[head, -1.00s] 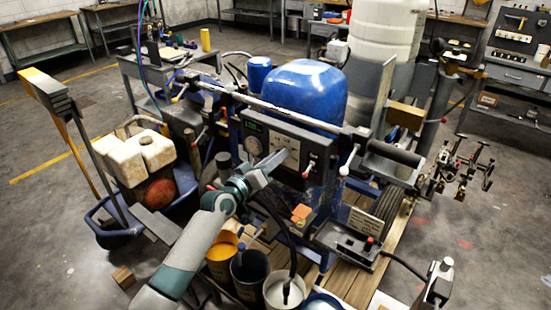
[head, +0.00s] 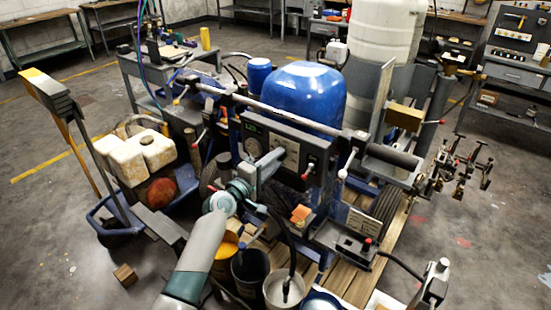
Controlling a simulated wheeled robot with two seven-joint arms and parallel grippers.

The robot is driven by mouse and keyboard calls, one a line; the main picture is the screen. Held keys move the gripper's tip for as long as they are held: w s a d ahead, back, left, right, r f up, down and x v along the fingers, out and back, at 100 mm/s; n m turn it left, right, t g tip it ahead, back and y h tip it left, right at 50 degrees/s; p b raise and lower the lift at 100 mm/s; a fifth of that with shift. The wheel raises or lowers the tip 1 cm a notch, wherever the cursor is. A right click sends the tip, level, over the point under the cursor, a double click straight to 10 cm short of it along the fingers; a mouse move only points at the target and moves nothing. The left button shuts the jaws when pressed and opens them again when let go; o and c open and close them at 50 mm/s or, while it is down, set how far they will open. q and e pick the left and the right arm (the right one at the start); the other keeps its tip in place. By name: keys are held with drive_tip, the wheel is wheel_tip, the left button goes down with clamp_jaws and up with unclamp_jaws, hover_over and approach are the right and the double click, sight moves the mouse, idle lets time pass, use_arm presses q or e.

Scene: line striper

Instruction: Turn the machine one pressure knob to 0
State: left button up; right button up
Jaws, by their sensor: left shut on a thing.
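The line striper's dark control panel (head: 286,142) stands upright below the blue tank, with a small lit display, a round gauge (head: 252,147) and a pale label plate. My left gripper (head: 274,158) is at the panel's front, just right of and below the gauge. It is shut on what appears to be the pressure knob; the gripper hides the knob, so its setting cannot be read. My right gripper is not in view.
The blue tank (head: 303,92) rises behind the panel, and a metal handlebar (head: 262,108) crosses above it. A lever with a white ball (head: 342,174) hangs to its right. An off-white engine tank (head: 140,155) is at left.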

use_arm(q)
drive_tip(key=shift+f+n, duration=0.1)
drive_tip(key=shift+n, duration=0.4)
drive_tip(key=o, duration=1.1)
drive_tip(key=shift+c, duration=0.2)
drive_tip(key=shift+s+a, duration=0.1)
drive_tip(key=b+v, duration=0.3)
drive_tip(key=v, duration=1.4)
